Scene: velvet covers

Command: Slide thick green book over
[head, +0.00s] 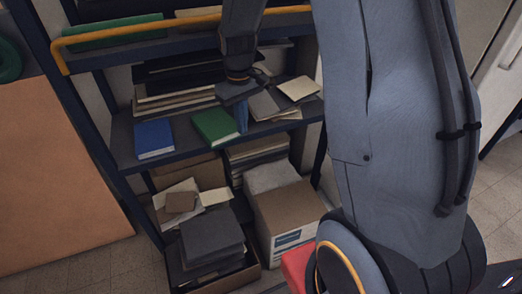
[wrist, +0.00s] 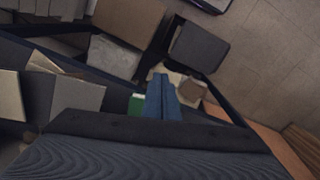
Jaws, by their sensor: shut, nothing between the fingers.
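The thick green book (head: 213,126) lies flat on the middle shelf, near its front edge. My gripper (head: 241,118) points down just to the right of the book, with its blue fingers together and empty. In the head view the fingers overlap the book's right edge; I cannot tell whether they touch it. In the wrist view the closed fingers (wrist: 162,98) hide most of the book, and only a small green corner (wrist: 136,104) shows beside them.
A blue book (head: 154,138) lies left of the green one, with a gap of bare shelf (head: 182,136) between. Boards and a cream block (head: 298,88) lie to the right. Stacked dark boards stand behind. Below are a cardboard box (head: 285,212) and grey stacks (head: 211,240).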

